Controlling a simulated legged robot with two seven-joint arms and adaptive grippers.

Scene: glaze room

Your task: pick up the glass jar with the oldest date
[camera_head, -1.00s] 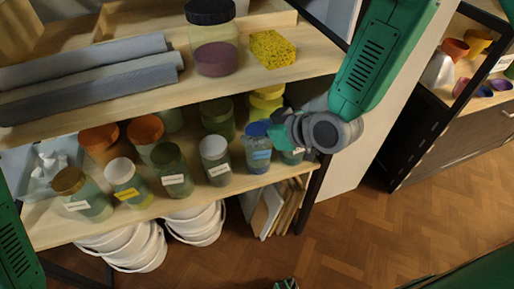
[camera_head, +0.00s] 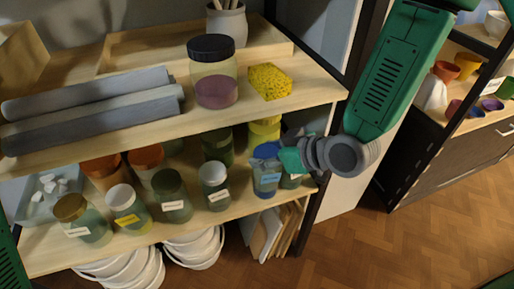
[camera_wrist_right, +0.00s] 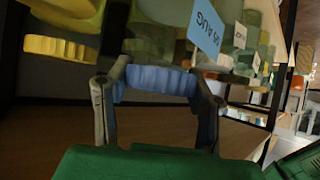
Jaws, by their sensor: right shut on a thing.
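My right gripper (camera_head: 289,158) is shut on a glass jar with a blue lid (camera_head: 265,150) and a blue label, at the right end of the lower shelf. In the right wrist view the fingers lie on either side of the blue lid (camera_wrist_right: 155,80), and its label (camera_wrist_right: 205,28) reads 09 AUG. I cannot tell whether the jar touches the shelf. To its left stand a white-lidded jar (camera_head: 215,188), a dark-lidded jar (camera_head: 172,197), a white-lidded jar with a yellow label (camera_head: 127,212) and a gold-lidded jar (camera_head: 82,222). Their dates are too small to read. My left gripper is out of view.
Orange-lidded jars (camera_head: 103,170), a green jar (camera_head: 217,146) and a yellow-lidded jar (camera_head: 264,130) stand behind. The upper shelf (camera_head: 300,92) holds grey rolls (camera_head: 90,110), a dark-lidded jar (camera_head: 213,80) and a yellow sponge (camera_head: 270,81). Open floor lies right.

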